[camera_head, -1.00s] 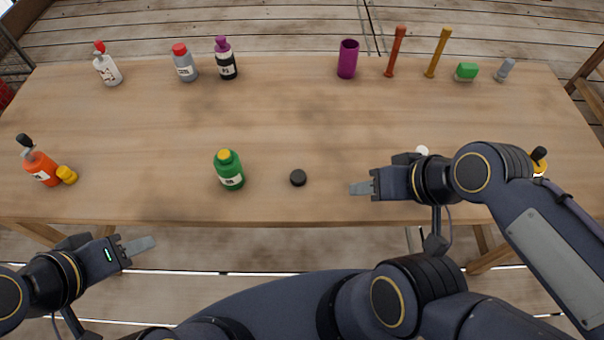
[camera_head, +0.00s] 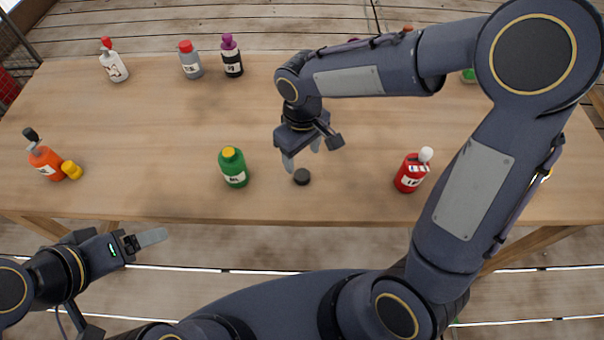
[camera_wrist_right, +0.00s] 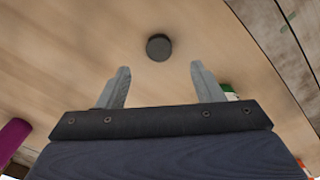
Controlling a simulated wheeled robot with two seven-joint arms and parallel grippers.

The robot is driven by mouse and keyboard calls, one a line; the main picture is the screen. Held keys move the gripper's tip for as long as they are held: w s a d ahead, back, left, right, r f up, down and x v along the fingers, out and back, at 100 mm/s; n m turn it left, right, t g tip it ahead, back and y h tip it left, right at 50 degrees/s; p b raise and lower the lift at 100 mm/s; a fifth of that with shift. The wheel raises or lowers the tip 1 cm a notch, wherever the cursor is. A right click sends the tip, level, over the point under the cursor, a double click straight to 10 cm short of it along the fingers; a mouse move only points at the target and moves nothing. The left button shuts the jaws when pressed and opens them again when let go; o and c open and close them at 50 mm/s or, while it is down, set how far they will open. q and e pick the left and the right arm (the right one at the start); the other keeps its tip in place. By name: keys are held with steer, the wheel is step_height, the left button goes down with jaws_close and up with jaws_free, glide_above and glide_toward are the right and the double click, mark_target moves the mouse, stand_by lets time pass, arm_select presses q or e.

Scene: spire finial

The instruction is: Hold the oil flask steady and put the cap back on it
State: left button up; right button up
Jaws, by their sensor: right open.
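A green bottle (camera_head: 234,172) with a yellow top and a white label stands upright near the front middle of the table. A small black round cap (camera_head: 302,177) lies on the table just right of it, apart from it. My right gripper (camera_head: 302,158) is open, pointing down above and just behind the cap. In the right wrist view the cap (camera_wrist_right: 159,47) shows beyond the gap between the open fingers (camera_wrist_right: 160,75), with nothing between them. My left gripper (camera_head: 152,238) is off the table's front edge at lower left; its finger gap does not show clearly.
A red bottle (camera_head: 410,173) with a white top stands to the right. An orange bottle (camera_head: 45,160) with a yellow piece (camera_head: 71,170) is at far left. White (camera_head: 114,66), grey (camera_head: 190,62) and black (camera_head: 232,60) bottles stand at the back. My right arm hides the back right.

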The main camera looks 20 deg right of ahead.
mark_target(302, 174)
steer(key=shift+f, duration=1.3)
step_height(302, 174, down, 5)
steer(key=shift+w+f, duration=0.1)
steer(key=shift+w, duration=0.05)
steer(key=c, duration=1)
steer(key=shift+c, duration=0.2)
